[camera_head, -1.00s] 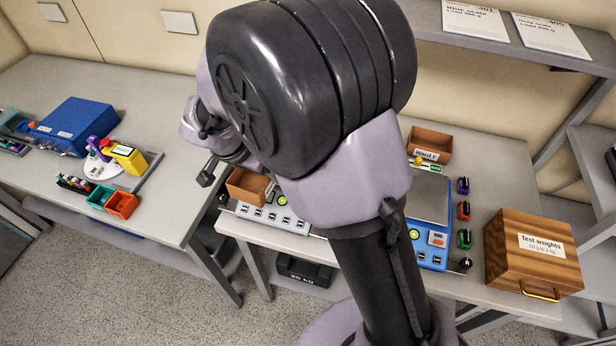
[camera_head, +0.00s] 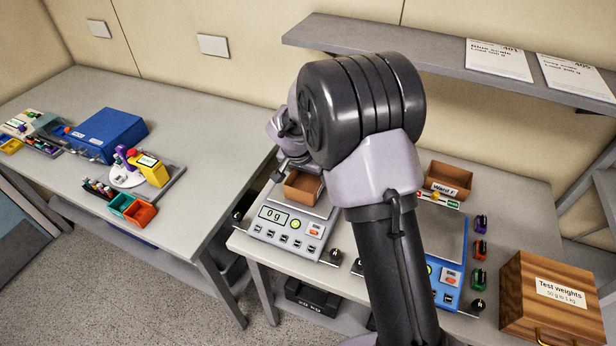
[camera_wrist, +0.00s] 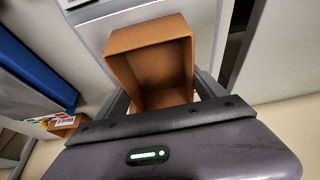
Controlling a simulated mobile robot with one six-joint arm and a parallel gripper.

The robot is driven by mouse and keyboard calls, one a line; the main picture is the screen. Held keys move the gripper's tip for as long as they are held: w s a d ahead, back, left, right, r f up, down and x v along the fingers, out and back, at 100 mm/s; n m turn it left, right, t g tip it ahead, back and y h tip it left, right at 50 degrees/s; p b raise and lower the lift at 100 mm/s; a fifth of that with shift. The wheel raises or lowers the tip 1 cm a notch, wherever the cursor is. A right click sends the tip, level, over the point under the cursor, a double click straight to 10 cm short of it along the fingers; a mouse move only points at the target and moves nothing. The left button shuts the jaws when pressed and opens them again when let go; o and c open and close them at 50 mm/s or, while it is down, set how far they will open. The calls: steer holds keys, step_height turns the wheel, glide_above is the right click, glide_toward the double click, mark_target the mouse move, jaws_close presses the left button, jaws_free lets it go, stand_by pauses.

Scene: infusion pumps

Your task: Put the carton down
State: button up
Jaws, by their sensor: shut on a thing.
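The brown open-topped carton (camera_head: 303,187) is over the pan of the grey scale (camera_head: 285,232), whose display reads 0 g. I cannot tell whether the carton touches the pan. In the wrist view the carton (camera_wrist: 150,45) is tilted in the picture, its open inside facing the camera and looking empty. My gripper (camera_wrist: 162,92) is shut on it, with a finger at each side. In the head view my gripper (camera_head: 290,172) is at the carton's back left, partly hidden by my arm.
A second carton labelled Ward F (camera_head: 447,184) stands behind the blue scale (camera_head: 447,270). Several small coloured weights (camera_head: 480,248) line the blue scale's right side. A wooden test weights box (camera_head: 555,295) is at the right. A shelf (camera_head: 400,58) runs above the table.

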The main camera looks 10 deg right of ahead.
steer(key=shift+f, duration=0.35)
steer(key=o, duration=1.3)
steer(key=shift+o, duration=0.2)
steer(key=shift+r, duration=0.15)
